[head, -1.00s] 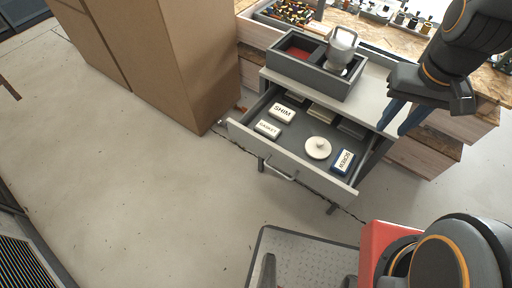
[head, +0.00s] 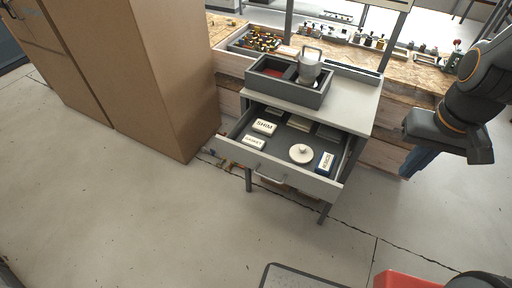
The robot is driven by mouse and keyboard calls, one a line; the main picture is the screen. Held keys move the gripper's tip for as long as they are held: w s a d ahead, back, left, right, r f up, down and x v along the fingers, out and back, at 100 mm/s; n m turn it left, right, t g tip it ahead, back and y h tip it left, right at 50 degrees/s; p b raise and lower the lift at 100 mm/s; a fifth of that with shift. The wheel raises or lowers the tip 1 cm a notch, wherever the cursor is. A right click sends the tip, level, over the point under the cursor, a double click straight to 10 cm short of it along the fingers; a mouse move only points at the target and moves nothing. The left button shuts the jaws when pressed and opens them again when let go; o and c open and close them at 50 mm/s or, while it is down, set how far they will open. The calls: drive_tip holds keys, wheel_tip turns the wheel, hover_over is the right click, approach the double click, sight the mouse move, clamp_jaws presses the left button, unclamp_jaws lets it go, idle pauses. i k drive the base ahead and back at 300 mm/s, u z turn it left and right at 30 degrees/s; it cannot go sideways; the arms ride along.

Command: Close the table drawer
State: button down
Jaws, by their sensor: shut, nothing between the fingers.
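The table (head: 348,103) is a small grey stand with its drawer (head: 296,177) pulled open toward me. The drawer has a bar handle (head: 271,182) on its pale front. Inside lie a SHIM box (head: 264,127), a GASKET box (head: 254,142), a round cream lidded piece (head: 301,153), a blue and white box (head: 325,163) and other boxes further back. My gripper (head: 413,165) is to the right of the drawer, apart from it, with its blue fingers pointing down; it is shut and empty.
A dark two-part tray (head: 290,90) with a grey metal canister (head: 309,66) stands on the table top. A wooden workbench (head: 405,72) with small parts runs behind. A tall brown cabinet (head: 150,80) stands left.

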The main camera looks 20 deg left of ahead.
sight(274, 162)
drive_tip(key=z, duration=0.25)
drive_tip(key=i, duration=0.6)
drive_tip(key=u, duration=1.25)
